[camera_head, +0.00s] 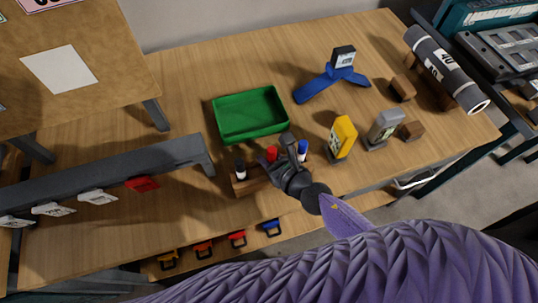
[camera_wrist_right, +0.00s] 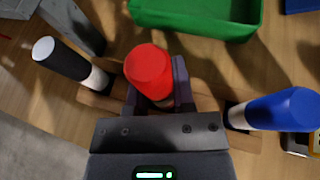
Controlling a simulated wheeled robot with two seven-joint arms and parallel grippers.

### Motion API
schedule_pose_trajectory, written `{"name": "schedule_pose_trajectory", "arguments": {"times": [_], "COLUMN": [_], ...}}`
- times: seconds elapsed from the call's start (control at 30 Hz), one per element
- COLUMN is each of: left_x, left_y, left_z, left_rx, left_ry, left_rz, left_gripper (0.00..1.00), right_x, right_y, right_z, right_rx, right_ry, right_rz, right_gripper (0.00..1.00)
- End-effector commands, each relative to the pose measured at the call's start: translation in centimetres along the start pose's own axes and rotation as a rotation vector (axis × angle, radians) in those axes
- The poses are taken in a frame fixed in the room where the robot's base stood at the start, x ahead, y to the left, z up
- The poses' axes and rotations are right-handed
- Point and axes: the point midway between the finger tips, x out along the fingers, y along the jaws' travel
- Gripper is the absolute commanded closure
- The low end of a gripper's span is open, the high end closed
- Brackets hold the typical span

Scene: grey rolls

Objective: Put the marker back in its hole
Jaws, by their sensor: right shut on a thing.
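A wooden block (camera_head: 250,184) stands near the table's front edge and holds upright markers. A black-capped marker (camera_head: 240,170) stands at its left end and a blue-capped marker (camera_head: 302,147) at its right end. My right gripper (camera_wrist_right: 156,96) is shut on the red-capped marker (camera_wrist_right: 150,70), between the black and blue ones in the right wrist view. The red cap also shows in the head view (camera_head: 271,154). The red marker's lower end is hidden by the gripper, so I cannot tell whether it is in a hole. My left gripper is not in view.
A green tray (camera_head: 250,136) lies just behind the block. A yellow device (camera_head: 343,136) and a grey device (camera_head: 384,129) stand to the right. A blue stand (camera_head: 334,82) is farther back. A grey beam (camera_head: 110,181) runs along the left.

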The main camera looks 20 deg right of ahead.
Motion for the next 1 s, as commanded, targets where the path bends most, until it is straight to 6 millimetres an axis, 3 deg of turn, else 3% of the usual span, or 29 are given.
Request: {"name": "schedule_pose_trajectory", "arguments": {"times": [0.27, 0.3, 0.5, 0.77, 1.0], "left_x": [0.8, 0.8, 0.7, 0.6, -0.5], "left_y": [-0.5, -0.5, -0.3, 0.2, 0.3], "left_z": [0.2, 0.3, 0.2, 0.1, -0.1], "left_rx": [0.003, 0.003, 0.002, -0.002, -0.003], "left_ry": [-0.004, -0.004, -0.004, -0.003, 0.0], "left_rz": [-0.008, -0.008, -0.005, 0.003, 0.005], "left_gripper": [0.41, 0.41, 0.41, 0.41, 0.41], "right_x": [0.3, 0.3, 0.3, 0.0, -4.5], "right_y": [0.0, 0.0, 0.0, 0.0, 0.0], "right_z": [-0.7, -0.8, -0.6, -0.6, -0.6], "right_rx": [0.0, 0.0, 0.0, 0.0, 0.0], "right_ry": [0.0, 0.0, 0.0, 0.0, 0.002], "right_rz": [0.0, 0.0, 0.0, 0.0, 0.0], "right_gripper": [1.0, 0.68, 0.28, 0.28, 0.28]}}
